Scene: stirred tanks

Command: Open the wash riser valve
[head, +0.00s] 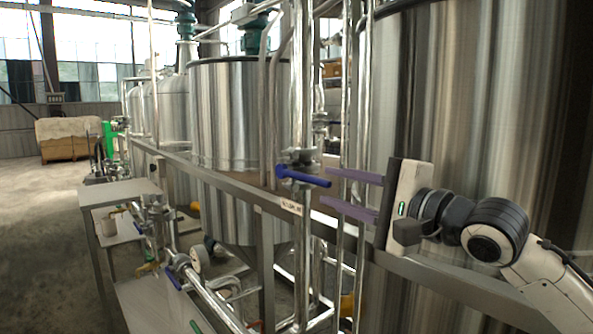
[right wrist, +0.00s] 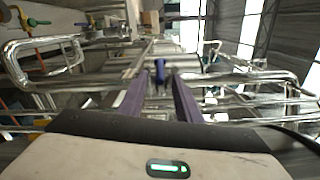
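A valve (head: 300,158) with a blue lever handle (head: 305,177) sits on a vertical steel pipe in the middle of the head view. The handle points right, roughly level, toward my right gripper. My right gripper (head: 324,188) is open, its two purple fingers apart, one above the other and pointing left. The fingertips are close to the free end of the handle, and nothing is clasped. In the right wrist view the blue handle (right wrist: 160,70) shows end-on, between and just beyond the fingertips (right wrist: 158,88). Whether they touch cannot be told. My left gripper is not in view.
A horizontal steel rail with a small label (head: 291,206) runs below the valve. Large steel tanks (head: 235,110) stand behind the pipes. Another blue-handled valve (head: 173,279) is at lower left, near a metal table (head: 118,192). Vertical pipes stand close around my right gripper.

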